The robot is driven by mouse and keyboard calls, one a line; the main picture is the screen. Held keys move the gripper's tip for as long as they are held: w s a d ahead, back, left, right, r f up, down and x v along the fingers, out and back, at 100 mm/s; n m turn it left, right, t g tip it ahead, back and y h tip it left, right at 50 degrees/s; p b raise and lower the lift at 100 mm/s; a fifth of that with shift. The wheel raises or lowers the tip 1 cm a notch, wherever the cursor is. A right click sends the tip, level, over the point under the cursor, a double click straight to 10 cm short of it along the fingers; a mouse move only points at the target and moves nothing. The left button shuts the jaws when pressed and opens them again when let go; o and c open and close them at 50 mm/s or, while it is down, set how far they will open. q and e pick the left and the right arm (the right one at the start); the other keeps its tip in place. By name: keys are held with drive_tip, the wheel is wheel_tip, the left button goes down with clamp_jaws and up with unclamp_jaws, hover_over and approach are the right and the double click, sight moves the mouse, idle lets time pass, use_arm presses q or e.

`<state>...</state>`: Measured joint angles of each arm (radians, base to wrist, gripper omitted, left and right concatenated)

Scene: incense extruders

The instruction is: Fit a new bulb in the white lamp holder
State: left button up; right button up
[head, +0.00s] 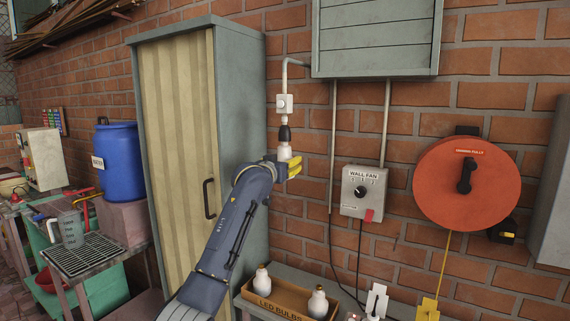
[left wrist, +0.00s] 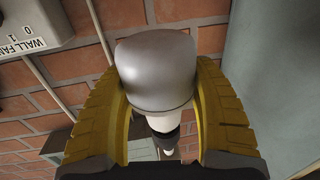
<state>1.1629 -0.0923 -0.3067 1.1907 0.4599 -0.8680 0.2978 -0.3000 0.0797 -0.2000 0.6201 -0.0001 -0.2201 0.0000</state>
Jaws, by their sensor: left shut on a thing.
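The white lamp holder (head: 284,104) hangs from a conduit on the brick wall, with a black socket (head: 285,134) at its lower end. My left gripper (head: 293,169) is just below it, its yellow fingers shut on a bulb (head: 284,152). The bulb is upright and in line with the socket, its upper end at or very close to the socket's mouth. In the left wrist view the bulb's grey rounded body (left wrist: 155,78) sits between both fingers, with the black socket (left wrist: 166,141) beyond. Whether it is seated in the socket cannot be told. My right gripper is not in view.
A tray labelled LED BULBS (head: 270,308) holds two bulbs (head: 262,278) on the bench below. A wall fan switch box (head: 362,192) and a red reel (head: 467,183) are on the wall to the right. A tall cabinet (head: 180,140) stands close at the left.

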use_arm(q)
drive_tip(key=shift+n+y, duration=0.5)
drive_tip(key=shift+y, duration=0.1)
drive_tip(key=o, duration=1.3)
drive_tip(key=shift+s, duration=0.1)
